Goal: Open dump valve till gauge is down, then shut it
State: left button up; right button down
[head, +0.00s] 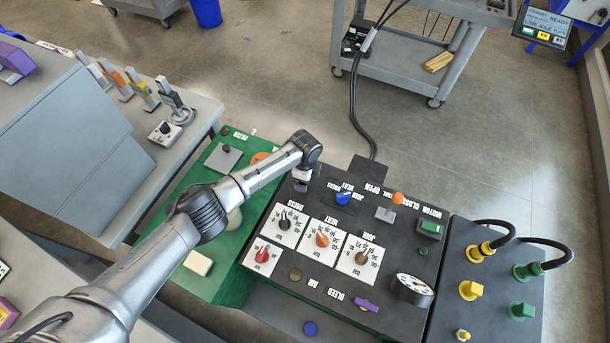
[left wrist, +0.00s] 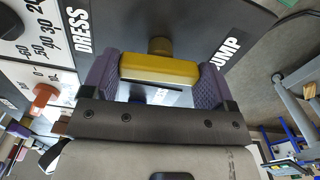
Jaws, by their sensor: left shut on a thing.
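The dump valve has a yellow handle (left wrist: 160,69) on a dark panel next to the partly hidden word ending in "UMP". My left gripper (left wrist: 155,82) has its purple fingers at both ends of this handle and is shut on it. In the head view my left gripper (head: 301,184) is at the panel's far left corner and hides the handle. The gauge (head: 413,285), a white dial in a black case, stands at the panel's near right. It is seen at a slant and its needle is too small to read. My right gripper is not in view.
The black panel (head: 322,279) carries several knobs on white scales, a blue selector (head: 344,198), an orange-topped lever (head: 397,199) and a purple bleed handle (head: 366,304). Yellow and green hose fittings (head: 526,271) are at right. A grey cart (head: 415,75) stands behind, with open floor around it.

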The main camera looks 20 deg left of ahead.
pick_arm(q)
jog(key=o, duration=0.8)
jog(key=shift+r, duration=0.1)
jog(key=shift+r+p, duration=1.1)
jog(key=shift+r, duration=5.75)
